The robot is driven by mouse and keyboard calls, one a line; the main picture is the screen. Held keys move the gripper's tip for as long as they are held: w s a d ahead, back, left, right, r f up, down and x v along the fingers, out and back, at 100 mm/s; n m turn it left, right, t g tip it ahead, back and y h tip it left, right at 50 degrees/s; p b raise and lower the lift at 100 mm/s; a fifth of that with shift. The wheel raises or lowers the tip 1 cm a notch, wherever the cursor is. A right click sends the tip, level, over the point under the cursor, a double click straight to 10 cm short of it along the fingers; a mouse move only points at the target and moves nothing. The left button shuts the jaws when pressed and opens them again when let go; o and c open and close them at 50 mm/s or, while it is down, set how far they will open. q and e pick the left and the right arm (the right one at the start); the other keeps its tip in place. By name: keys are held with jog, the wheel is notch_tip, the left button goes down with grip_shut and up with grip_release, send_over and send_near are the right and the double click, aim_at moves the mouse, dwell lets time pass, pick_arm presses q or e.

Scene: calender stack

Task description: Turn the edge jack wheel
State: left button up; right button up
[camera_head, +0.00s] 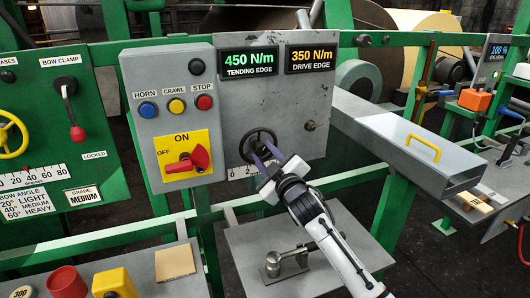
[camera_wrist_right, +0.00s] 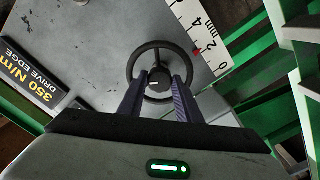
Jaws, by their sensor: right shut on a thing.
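The edge jack wheel (camera_head: 257,129) is a small dark handwheel on the grey panel (camera_head: 230,110), below the two tension displays. In the right wrist view the wheel (camera_wrist_right: 133,70) shows its round rim and central hub. My right gripper (camera_head: 262,152) reaches it from the lower right and is shut on it. Its purple fingers (camera_wrist_right: 159,82) lie on either side of the hub, inside the rim. A white millimetre scale (camera_wrist_right: 203,44) with a small red pointer is beside the wheel; in the head view the gripper partly covers it. My left gripper is not in view.
The displays read 450 N/m tending edge (camera_head: 249,62) and 350 N/m drive edge (camera_head: 311,59). Left of the wheel is a control box with buttons and a red switch (camera_head: 187,160). A grey beam with a yellow handle (camera_head: 424,148) extends at right. A grey shelf (camera_head: 250,245) is below.

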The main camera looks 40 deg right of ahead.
jog(key=m, duration=0.3)
jog(key=shift+m+p, duration=0.4)
jog(key=m, duration=0.4)
jog(key=shift+f+m, duration=0.1)
jog(key=shift+m, duration=0.2)
jog(key=m, duration=0.5)
jog(key=shift+a, duration=0.15)
jog(key=m, duration=1.7)
jog(key=shift+m, duration=0.3)
jog(key=m, duration=0.4)
jog(key=shift+r, duration=0.2)
jog(key=shift+m, duration=0.3)
